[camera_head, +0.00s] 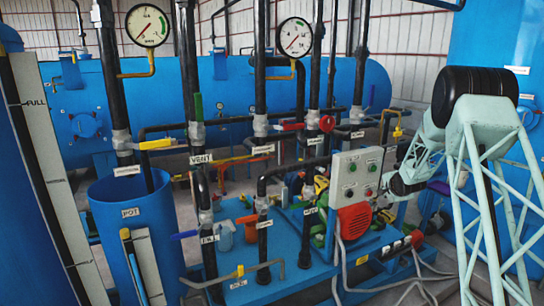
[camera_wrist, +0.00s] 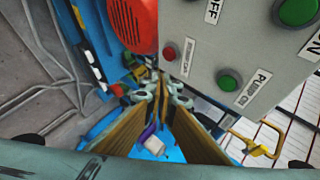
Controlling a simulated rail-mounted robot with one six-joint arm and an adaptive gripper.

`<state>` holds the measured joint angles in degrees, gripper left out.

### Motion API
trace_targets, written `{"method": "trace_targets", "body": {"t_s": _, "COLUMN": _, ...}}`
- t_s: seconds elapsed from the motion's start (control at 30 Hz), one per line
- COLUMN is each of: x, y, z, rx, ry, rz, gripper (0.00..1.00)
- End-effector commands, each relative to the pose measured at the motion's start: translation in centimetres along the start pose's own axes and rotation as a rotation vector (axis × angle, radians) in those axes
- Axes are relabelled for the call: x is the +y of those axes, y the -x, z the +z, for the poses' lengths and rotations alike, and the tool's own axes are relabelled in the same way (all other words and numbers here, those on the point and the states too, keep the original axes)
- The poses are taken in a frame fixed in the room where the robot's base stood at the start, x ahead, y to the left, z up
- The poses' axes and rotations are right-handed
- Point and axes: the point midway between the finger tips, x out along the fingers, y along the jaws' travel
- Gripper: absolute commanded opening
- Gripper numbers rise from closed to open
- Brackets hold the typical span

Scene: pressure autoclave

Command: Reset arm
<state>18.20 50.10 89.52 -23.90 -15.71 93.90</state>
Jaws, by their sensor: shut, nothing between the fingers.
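My arm (camera_head: 470,110) comes in from the right in the head view, a pale green lattice link with dark joints. Its wrist end is close to the right side of the grey control box (camera_head: 345,170). In the wrist view my gripper (camera_wrist: 162,92) points at the area beside the control box (camera_wrist: 235,65), with its fingers drawn together and nothing held between them. The box carries green and red buttons. A red ribbed round part (camera_wrist: 132,22) is just left of it, also seen in the head view (camera_head: 355,220). My fingers are hard to make out in the head view.
Dark vertical pipes (camera_head: 316,85) with coloured valve handles stand left of the box. Two gauges (camera_head: 148,25) hang above a blue horizontal tank (camera_head: 90,85). A blue pot (camera_head: 128,215) stands at left. Grey cables (camera_head: 375,290) lie on the floor.

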Motion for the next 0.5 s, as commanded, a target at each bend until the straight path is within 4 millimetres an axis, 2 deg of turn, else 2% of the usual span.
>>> {"method": "trace_targets", "body": {"t_s": 0.2, "x": -2.0, "y": 4.1, "z": 0.9, "rx": 0.003, "ry": 0.073, "rz": 0.026, "gripper": 0.00}}
{"method": "trace_targets", "body": {"t_s": 0.5, "x": -3.9, "y": 9.9, "z": 2.0, "rx": 0.003, "ry": 0.171, "rz": 0.067, "gripper": 0.00}}
